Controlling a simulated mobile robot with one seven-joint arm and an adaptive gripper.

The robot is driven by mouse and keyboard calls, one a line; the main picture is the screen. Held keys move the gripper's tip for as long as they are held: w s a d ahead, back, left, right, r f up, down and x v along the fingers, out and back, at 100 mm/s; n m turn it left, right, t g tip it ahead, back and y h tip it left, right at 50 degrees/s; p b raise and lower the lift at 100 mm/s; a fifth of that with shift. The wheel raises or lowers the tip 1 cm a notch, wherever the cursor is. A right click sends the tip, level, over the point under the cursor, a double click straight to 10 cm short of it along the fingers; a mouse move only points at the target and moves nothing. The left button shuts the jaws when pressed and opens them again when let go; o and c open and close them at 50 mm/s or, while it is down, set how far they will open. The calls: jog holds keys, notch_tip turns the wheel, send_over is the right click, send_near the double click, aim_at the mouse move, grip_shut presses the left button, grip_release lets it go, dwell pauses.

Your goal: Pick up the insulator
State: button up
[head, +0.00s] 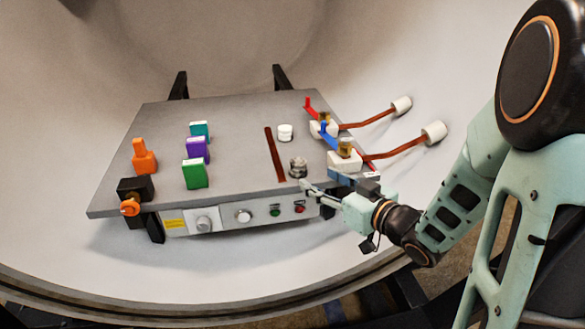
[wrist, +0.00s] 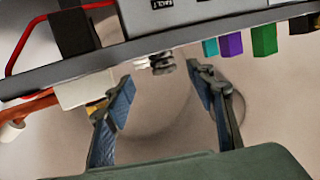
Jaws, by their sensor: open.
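A short white cylinder (head: 286,132), which looks like the insulator, stands upright on the grey tabletop (head: 235,120), right of a dark red strip. A grey metallic ribbed piece (head: 298,167) stands nearer the front edge. My gripper (head: 319,184) is open and empty at the table's front right edge, close to the metallic piece but apart from it. In the wrist view, which looks inverted, the fingers (wrist: 160,79) are spread; the ribbed piece (wrist: 164,66) lies beyond the gap, with a white piece (wrist: 142,62) beside it. The table edge partly hides both.
Green (head: 195,174), purple (head: 197,149) and teal (head: 199,130) blocks and an orange piece (head: 144,158) stand on the left.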

aim_at(303, 167)
jog(key=x, duration=0.3)
jog(key=shift+w+a+f, duration=0.1)
jog(key=shift+w+a, duration=0.15)
jog(key=shift+a, duration=0.05)
jog(key=x, duration=0.2)
jog(key=b+x, duration=0.1)
jog(key=x, duration=0.2)
jog(key=shift+w+a+r, duration=0.3)
jog(key=c, duration=1.3)
jog(key=shift+r, duration=0.2)
